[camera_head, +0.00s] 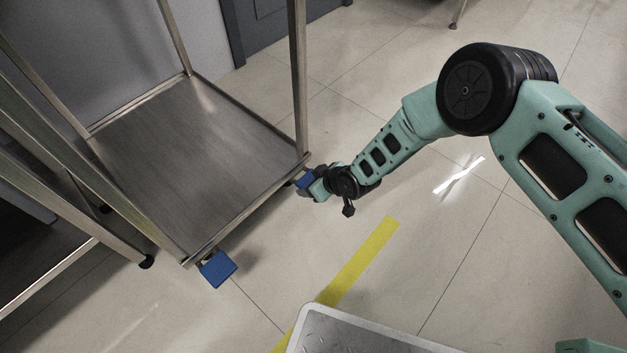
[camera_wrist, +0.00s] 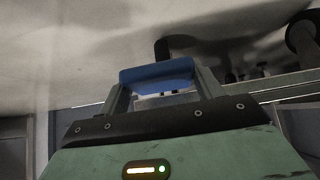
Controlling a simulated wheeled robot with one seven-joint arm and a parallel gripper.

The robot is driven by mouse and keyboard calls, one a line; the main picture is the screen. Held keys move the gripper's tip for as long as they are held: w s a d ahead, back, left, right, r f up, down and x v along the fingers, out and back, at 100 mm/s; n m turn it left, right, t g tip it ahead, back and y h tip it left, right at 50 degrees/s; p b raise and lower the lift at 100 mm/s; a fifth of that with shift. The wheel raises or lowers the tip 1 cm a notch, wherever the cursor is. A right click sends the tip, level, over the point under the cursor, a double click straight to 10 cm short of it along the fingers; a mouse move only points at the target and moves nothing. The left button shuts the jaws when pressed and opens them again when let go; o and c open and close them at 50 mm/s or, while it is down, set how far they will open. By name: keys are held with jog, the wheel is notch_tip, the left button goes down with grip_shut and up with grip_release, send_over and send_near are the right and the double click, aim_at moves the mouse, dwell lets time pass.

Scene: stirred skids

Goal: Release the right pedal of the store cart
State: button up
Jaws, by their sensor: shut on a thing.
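The store cart (camera_head: 195,155) is a steel frame with a flat lower shelf, at the left of the head view. Its right pedal (camera_head: 304,181) is a small blue plate at the cart's right front corner, partly hidden by my gripper. My gripper (camera_head: 302,187) is at that corner, shut on the right pedal. In the wrist view the blue pedal (camera_wrist: 157,74) lies across and between the two fingers. The left pedal (camera_head: 218,268), also blue, sticks out at the cart's near corner, apart from my gripper. Whether the held pedal is pressed or raised I cannot tell.
Another steel frame (camera_head: 45,262) stands close at the cart's left. A grey metal plate with a pale rim (camera_head: 350,325) is at the bottom. A yellow strip (camera_head: 360,260) marks the floor.

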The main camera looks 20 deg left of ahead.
jog(key=shift+r+h, duration=0.25)
jog(key=shift+h, duration=0.15)
jog(key=o, duration=1.4)
jog(key=shift+a, duration=0.1)
jog(key=p+v, duration=0.8)
jog(key=v, duration=0.9)
jog(key=shift+r+p, duration=0.2)
jog(key=shift+p, duration=0.15)
jog(key=shift+w, duration=0.1)
